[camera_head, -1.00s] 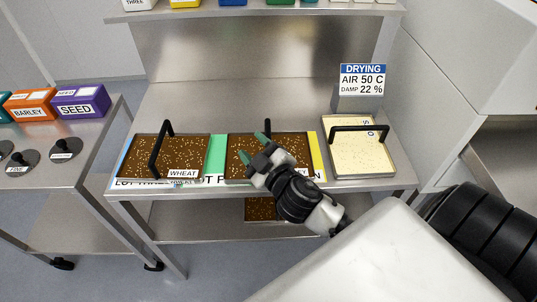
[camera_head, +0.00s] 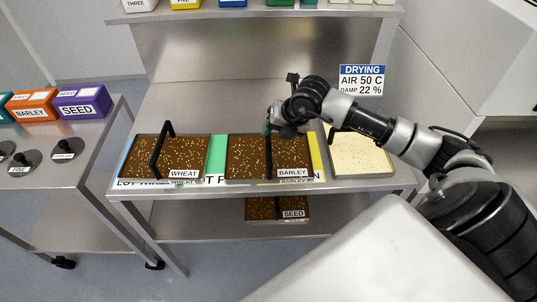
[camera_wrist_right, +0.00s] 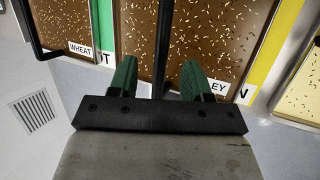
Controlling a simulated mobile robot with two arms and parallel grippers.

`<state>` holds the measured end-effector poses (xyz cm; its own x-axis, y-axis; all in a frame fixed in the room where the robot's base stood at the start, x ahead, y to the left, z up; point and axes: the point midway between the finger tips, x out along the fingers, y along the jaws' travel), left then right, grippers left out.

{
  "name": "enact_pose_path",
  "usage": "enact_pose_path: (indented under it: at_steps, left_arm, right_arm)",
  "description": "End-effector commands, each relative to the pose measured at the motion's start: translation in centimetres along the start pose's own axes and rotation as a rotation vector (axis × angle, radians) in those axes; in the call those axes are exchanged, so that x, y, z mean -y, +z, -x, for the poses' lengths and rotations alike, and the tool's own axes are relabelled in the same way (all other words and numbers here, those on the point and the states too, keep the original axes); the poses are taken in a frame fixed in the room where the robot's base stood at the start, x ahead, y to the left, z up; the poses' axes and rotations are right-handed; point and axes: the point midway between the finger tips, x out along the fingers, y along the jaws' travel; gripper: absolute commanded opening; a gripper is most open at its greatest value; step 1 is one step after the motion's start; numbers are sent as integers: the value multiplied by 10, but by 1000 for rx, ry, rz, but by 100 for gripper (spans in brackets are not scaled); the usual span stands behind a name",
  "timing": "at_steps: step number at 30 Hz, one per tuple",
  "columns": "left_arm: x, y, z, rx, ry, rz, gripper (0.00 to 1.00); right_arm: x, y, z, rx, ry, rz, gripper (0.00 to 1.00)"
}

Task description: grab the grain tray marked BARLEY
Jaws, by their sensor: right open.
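The BARLEY tray (camera_head: 243,150) holds brown material with pale grains and sits on the steel table, its label at the front right. Its black bar handle (camera_head: 268,163) runs front to back. My right gripper (camera_head: 269,127) is above the tray's back part, partly hidden by its own wrist. In the right wrist view the gripper (camera_wrist_right: 159,72) is open, with green fingers on either side of the black handle (camera_wrist_right: 163,40). The fingers look apart from the handle; their height over it is unclear. The tray (camera_wrist_right: 203,30) fills the middle there. My left gripper is not in view.
The WHEAT tray (camera_head: 186,153) stands to the left and a pale tray (camera_head: 362,158) to the right, partly behind my arm. A DRYING sign (camera_head: 362,80) stands behind. A SEED tray (camera_head: 276,209) is on the lower shelf. A side table (camera_head: 60,170) is at left.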

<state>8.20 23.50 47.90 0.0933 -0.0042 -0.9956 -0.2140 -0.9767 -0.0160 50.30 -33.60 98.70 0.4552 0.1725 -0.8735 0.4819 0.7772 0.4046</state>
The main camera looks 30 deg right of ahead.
Motion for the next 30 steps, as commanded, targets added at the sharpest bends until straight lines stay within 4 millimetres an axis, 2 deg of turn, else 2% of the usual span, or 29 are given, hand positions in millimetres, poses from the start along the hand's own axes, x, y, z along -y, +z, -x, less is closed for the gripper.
enact_pose_path:
  at_steps: [4,11,15,19,28,30]
  left_arm:
    - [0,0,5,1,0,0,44]
    - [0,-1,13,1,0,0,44]
    - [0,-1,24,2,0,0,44]
    - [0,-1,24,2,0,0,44]
    - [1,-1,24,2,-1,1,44]
    - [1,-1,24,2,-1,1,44]
  right_arm:
    - [-1,0,-21,-3,3,-1,49]
    - [0,-2,-39,-4,3,1,49]
    - [2,-5,-60,-5,3,0,49]
    - [2,-5,-77,-4,5,0,49]
    - [3,-5,-83,-1,5,3,49]
    - [3,-5,-83,-2,5,3,38]
